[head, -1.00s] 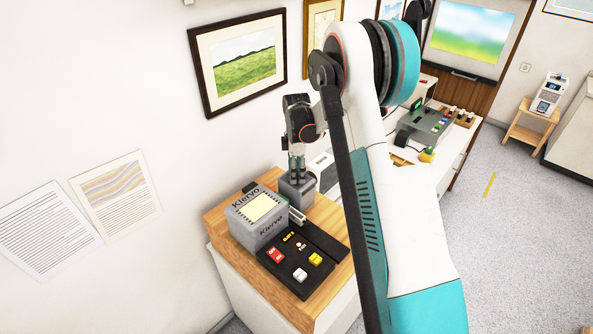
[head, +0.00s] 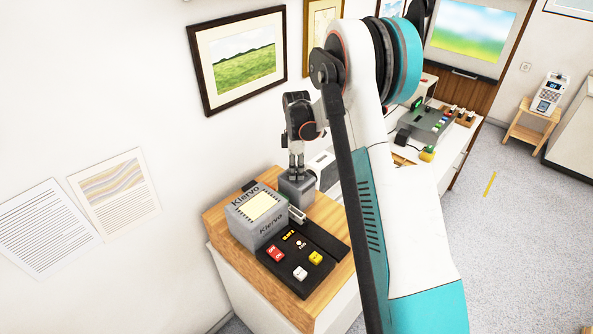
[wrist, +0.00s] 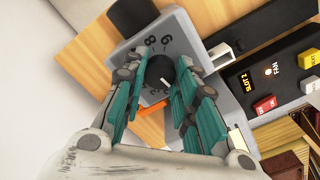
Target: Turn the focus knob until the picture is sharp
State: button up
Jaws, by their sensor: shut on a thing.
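The focus knob (wrist: 160,72) is a dark round knob with a white pointer line, on a grey box (wrist: 190,42) with a numbered dial; 6 and 8 are readable. My gripper (wrist: 161,78) is shut on the knob from above, its teal-padded fingers on either side. In the head view my gripper (head: 297,172) points down onto the small grey box (head: 296,190). The picture on the screen (head: 470,36) at the back is a blurred landscape with blue sky and green ground. Part of the dial is hidden by my fingers.
A grey Klervo unit (head: 258,216) and a black panel (head: 296,262) with coloured buttons stand close beside the small box on the wooden top. Framed prints (head: 240,60) hang on the wall behind.

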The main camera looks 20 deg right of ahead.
jog(key=m+b, duration=0.4)
jog(key=m, duration=0.2)
jog(key=shift+f, duration=0.15)
jog(key=m+b, duration=0.2)
jog(key=m, duration=0.3)
jog(key=shift+m+b, duration=0.3)
jog(key=m+b, duration=0.1)
jog(key=m, duration=0.4)
jog(key=shift+b, duration=0.35)
jog(key=m+b, duration=0.1)
jog(key=m, duration=0.5)
jog(key=shift+r, duration=0.2)
jog(key=o, duration=1.1)
